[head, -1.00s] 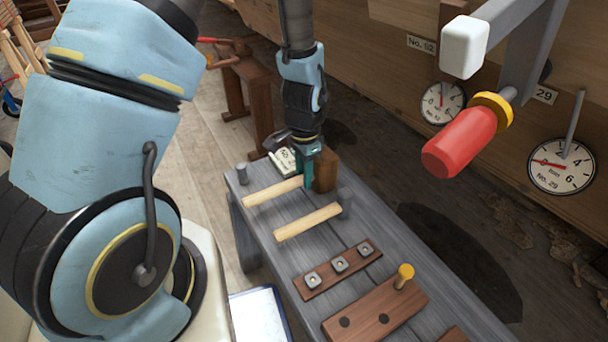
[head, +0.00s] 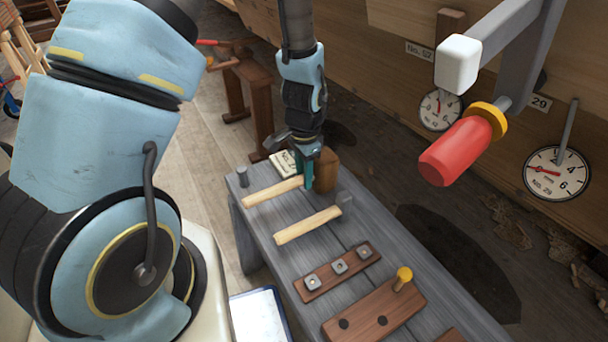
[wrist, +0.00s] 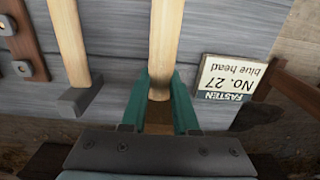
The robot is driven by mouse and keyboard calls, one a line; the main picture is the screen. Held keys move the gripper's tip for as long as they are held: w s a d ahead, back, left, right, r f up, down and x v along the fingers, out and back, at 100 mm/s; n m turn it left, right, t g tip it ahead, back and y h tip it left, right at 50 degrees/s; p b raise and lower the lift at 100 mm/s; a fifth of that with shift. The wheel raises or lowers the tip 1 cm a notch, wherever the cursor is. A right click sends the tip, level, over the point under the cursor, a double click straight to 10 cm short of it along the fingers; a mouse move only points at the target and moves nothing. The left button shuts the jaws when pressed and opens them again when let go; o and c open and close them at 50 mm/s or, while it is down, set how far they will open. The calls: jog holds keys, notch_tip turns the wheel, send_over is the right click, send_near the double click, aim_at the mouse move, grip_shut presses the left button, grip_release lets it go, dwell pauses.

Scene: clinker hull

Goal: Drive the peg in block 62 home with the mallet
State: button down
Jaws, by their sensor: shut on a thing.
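My gripper (head: 308,176) is at the far end of the grey bench, shut on the pale handle of a mallet (head: 272,191). Its brown wooden head (head: 326,170) is just right of my fingers. In the wrist view the mallet handle (wrist: 165,40) runs between my teal fingers (wrist: 160,105); the head is mostly hidden. A brown block (head: 372,311) lies at the near end of the bench, with dark round spots and a yellow-topped peg (head: 403,278) standing up from it. No number is readable on the block.
A hammer (head: 308,225) lies beside the mallet. A strip with metal nuts (head: 338,268) lies nearer. A card reading "No. 27 blue head" (wrist: 228,78) is by the gripper. A red-handled clamp (head: 460,150) and gauges (head: 557,173) are at the right, before the hull.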

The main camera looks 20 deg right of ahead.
dwell(0.3)
notch_tip(320, 180, up, 8)
jog(key=p, duration=0.7)
jog(key=shift+r, duration=0.15)
jog(key=c, duration=1.2)
grip_release()
grip_shut()
